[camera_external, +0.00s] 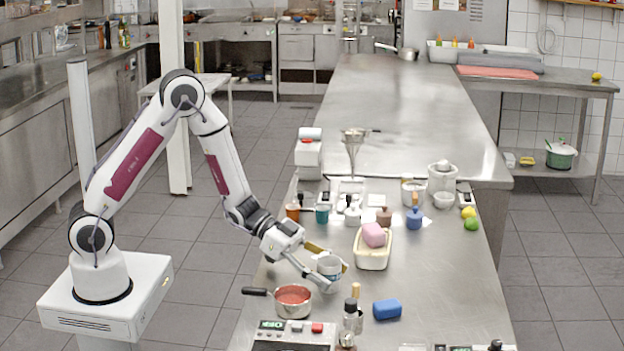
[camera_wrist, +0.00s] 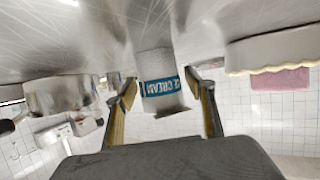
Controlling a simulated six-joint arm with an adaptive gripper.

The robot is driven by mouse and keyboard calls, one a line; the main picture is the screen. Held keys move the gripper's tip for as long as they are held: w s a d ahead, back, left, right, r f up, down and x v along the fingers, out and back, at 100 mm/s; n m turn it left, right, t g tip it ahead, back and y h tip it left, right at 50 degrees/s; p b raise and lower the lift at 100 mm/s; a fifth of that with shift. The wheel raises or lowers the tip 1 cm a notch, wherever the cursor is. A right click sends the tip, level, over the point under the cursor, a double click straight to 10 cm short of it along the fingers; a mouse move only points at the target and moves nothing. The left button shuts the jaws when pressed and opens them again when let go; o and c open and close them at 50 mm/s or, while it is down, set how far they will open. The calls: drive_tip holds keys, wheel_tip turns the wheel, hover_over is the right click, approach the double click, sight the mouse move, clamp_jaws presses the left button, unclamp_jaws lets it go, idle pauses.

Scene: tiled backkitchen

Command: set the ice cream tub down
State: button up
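The ice cream tub (camera_external: 329,268) is a small white-grey tub with a blue band. It is upright at the near-middle of the steel counter (camera_external: 428,282) and seems to rest on it. In the wrist view, which is upside down, the tub (camera_wrist: 160,84) shows its "ICE CREAM" lettering. My gripper (camera_external: 324,259) reaches down from the left with its fingers on either side of the tub. In the wrist view my gripper (camera_wrist: 161,88) is open, with narrow gaps between its yellowish fingers and the tub.
A saucepan of red sauce (camera_external: 293,297) stands close in front-left of the tub. A cream container (camera_external: 373,258) holding a pink block (camera_external: 374,235) stands behind-right. A blue block (camera_external: 387,309) and bottles (camera_external: 353,315) are in front. The counter to the right is clear.

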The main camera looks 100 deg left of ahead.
drive_tip(key=shift+r, duration=0.15)
drive_tip(key=shift+v, duration=6.05)
drive_tip(key=s+a+r+n+g+y, duration=0.25)
drive_tip(key=s+r+y, duration=0.25)
drive_tip(key=r+y, duration=0.5)
drive_tip(key=s+d+n+g+h, duration=0.1)
drive_tip(key=s+d+g+h, duration=0.1)
drive_tip(key=s+d, duration=0.5)
drive_tip(key=s+d+r+n+g+h, duration=0.1)
drive_tip(key=s+d+g+h, duration=0.1)
drive_tip(key=s+d, duration=0.5)
drive_tip(key=s, duration=0.5)
drive_tip(key=shift+s+r+h, duration=0.2)
drive_tip(key=shift+r+h, duration=0.1)
